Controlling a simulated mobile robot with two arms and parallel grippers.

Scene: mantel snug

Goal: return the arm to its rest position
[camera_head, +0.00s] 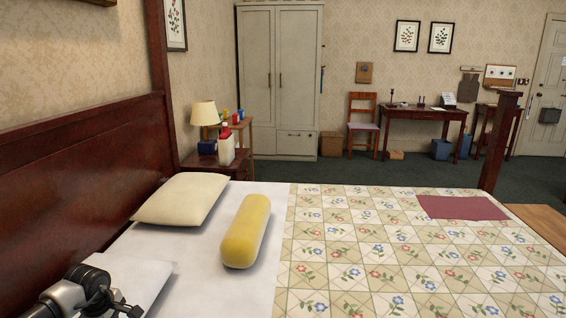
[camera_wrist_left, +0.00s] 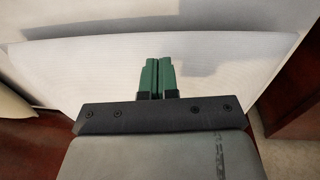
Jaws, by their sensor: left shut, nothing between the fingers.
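My left arm comes into the head view at the bottom left, over the near corner of the bed. Its gripper (camera_head: 122,308) is small and dark there, low over a white pillow (camera_head: 135,275). In the left wrist view the two green fingers of the left gripper (camera_wrist_left: 158,62) are side by side, shut with nothing between them. The white surface (camera_wrist_left: 90,70) lies beyond the fingertips; I cannot tell whether they touch it. My right gripper is not in view.
The bed holds a cream pillow (camera_head: 181,199), a yellow bolster (camera_head: 246,231) and a floral quilt (camera_head: 370,250). The dark wooden headboard (camera_head: 75,160) rises close on the left. A bedside table (camera_head: 215,160) with a lamp stands behind. Open green carpet lies beyond the bed.

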